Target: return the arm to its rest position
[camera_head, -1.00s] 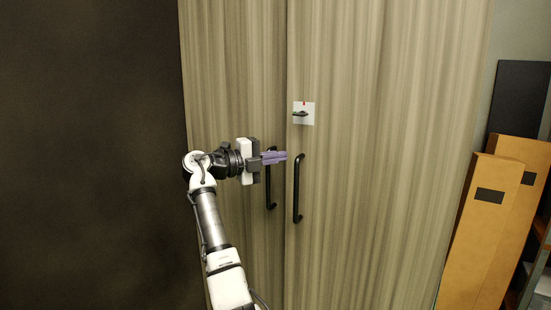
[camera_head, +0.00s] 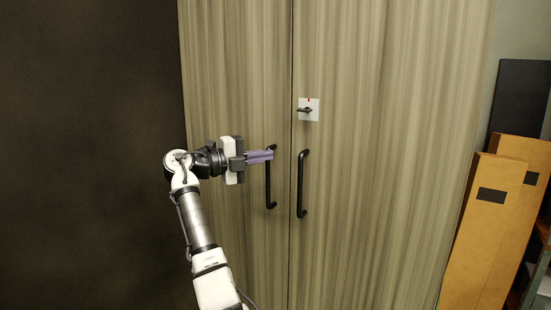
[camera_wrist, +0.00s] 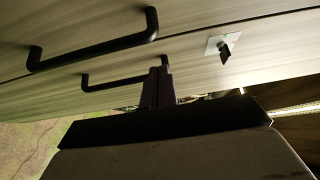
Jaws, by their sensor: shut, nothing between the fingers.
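My gripper (camera_head: 262,156) is shut and empty, with its purple fingers pointing right in the head view. It is in front of the left cabinet door, and its fingertips overlap the upper part of the left black handle (camera_head: 268,190) in the picture. I cannot tell whether they touch. In the wrist view my gripper (camera_wrist: 158,88) points toward the doors, with its fingers together. My arm reaches up from the bottom of the head view and bends at the wrist.
A tall wood-grain cabinet (camera_head: 400,130) has two closed doors. The right black handle (camera_head: 301,185) and a white lock plate with a dark knob (camera_head: 308,109) are on the right door. Cardboard boxes (camera_head: 485,230) lean at the right. A dark area fills the left.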

